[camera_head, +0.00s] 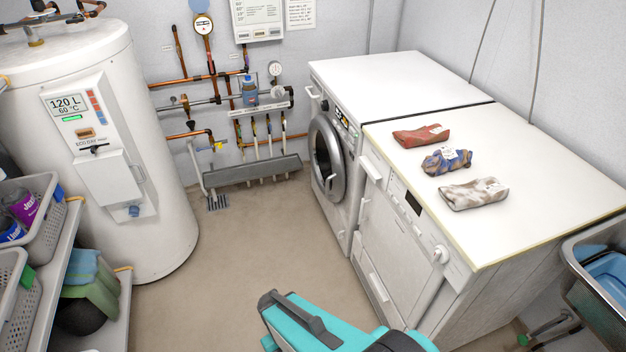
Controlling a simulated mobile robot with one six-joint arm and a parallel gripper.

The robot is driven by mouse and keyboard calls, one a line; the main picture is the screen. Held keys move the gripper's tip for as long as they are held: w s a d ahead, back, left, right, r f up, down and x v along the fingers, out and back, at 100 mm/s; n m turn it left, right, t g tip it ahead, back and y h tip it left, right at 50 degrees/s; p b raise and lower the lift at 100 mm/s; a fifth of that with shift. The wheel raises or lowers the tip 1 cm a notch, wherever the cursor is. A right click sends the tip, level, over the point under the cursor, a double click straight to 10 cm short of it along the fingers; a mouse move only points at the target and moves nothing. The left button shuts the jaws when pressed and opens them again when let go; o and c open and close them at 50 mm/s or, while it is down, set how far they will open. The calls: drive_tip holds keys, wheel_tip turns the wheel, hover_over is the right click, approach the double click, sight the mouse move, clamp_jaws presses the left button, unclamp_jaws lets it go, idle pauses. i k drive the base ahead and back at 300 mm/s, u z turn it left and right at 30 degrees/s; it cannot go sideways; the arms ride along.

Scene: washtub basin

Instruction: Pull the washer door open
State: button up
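The washer (355,85) is a white front-loader standing against the back wall, right of the middle. Its round washer door (338,172) has a grey ring around dark glass and faces left. The door looks shut against the front panel, though I see it at a steep angle. A teal and dark part at the bottom middle looks like my arm; it is well in front of the washer and apart from it. My gripper's fingers do not show.
A second white appliance (395,235) stands nearer, in line with the washer; several cloth bundles lie on its top. A white water heater (160,190) and shelves with baskets (50,225) are at left. Pipes line the wall. The beige floor (240,240) between is clear.

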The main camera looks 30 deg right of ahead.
sight(324, 160)
drive_tip(key=u, duration=0.3)
drive_tip(key=i, duration=1.3)
drive_tip(key=u, duration=0.25)
